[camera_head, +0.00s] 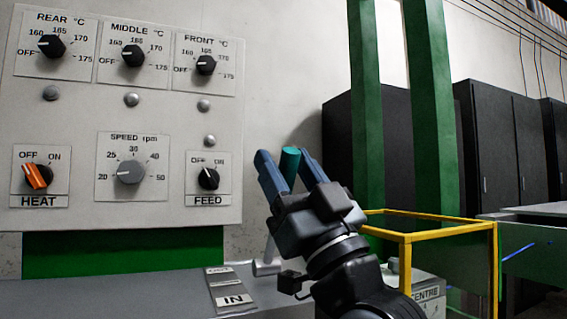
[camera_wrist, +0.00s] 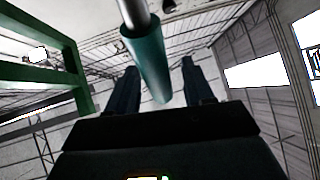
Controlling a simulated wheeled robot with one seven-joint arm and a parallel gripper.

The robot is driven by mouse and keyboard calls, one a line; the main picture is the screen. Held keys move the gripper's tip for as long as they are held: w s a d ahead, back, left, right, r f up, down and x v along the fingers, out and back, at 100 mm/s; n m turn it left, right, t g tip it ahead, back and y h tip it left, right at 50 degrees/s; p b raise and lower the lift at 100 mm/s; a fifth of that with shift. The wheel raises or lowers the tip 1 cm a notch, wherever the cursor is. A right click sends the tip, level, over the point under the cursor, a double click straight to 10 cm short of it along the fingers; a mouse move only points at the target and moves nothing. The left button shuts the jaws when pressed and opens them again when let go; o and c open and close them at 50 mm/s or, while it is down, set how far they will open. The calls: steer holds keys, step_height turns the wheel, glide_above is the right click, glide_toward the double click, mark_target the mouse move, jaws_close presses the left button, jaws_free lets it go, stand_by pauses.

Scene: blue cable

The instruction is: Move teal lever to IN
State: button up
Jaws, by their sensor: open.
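The teal lever's cylindrical grip (camera_head: 290,162) shows in the head view, between the two blue fingers of my gripper (camera_head: 284,172). In the wrist view the teal grip (camera_wrist: 150,65) hangs on a grey metal rod, with its end between my two dark fingers (camera_wrist: 160,88). My gripper is open, with a gap visible on each side of the grip. The label plate (camera_head: 228,290) on the grey bench reads OUT at its far end and IN at its near end. My gripper and arm hide most of the lever's rod in the head view.
A control panel (camera_head: 110,205) with several knobs stands at the left. A yellow frame (camera_head: 450,231) and a green post (camera_head: 428,110) stand to the right of my gripper. Black cabinets (camera_head: 500,140) are behind. The grey bench (camera_head: 110,290) is clear at the left.

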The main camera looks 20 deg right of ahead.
steer(key=b+v, duration=0.2)
steer(key=v, duration=0.4)
steer(key=shift+s+f, duration=0.1)
steer(key=shift+f, duration=0.05)
steer(key=shift+s+d, duration=0.1)
